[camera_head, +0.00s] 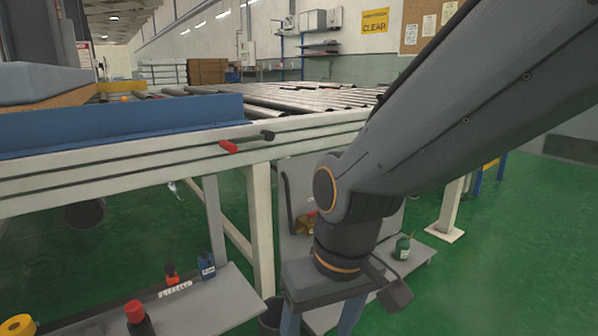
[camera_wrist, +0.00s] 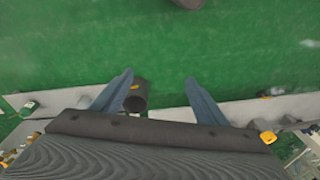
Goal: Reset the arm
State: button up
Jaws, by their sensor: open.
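My arm comes in from the upper right in the head view and bends downward at its wrist. My gripper (camera_head: 320,318) points down beside the white conveyor frame (camera_head: 262,225), with its blue fingers cut off by the bottom edge. In the wrist view my gripper (camera_wrist: 158,77) has its two blue fingers spread wide apart. It is open and holds nothing. A dark bin (camera_wrist: 140,96) shows between the fingers, below them on the floor. The grey-blue mattress (camera_head: 40,82) lies at the far left, apart from my gripper.
The roller conveyor (camera_head: 310,95) with a blue side rail (camera_head: 120,125) runs behind my wrist. A low grey shelf (camera_head: 190,305) holds small bottles, and a green jar (camera_head: 403,247) stands right of my gripper. Open green floor (camera_head: 500,270) lies at the right.

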jog(key=s+a+r+n+g+p, duration=0.1)
jog(key=s+a+r+n+p, duration=0.1)
jog(key=s+a+r, duration=0.35)
jog(key=d+r+m+p, duration=0.3)
jog(key=d+r+p, duration=0.8)
jog(key=p, duration=0.7)
jog(key=s+d+r+m+h+p, duration=0.1)
jog(key=d+r+m+p, duration=0.2)
jog(key=d+r+p, duration=0.8)
notch_tip(320, 180, up, 5)
jog(key=p, duration=0.8)
jog(key=shift+s+m+h, duration=0.25)
jog(key=shift+m+h, duration=0.05)
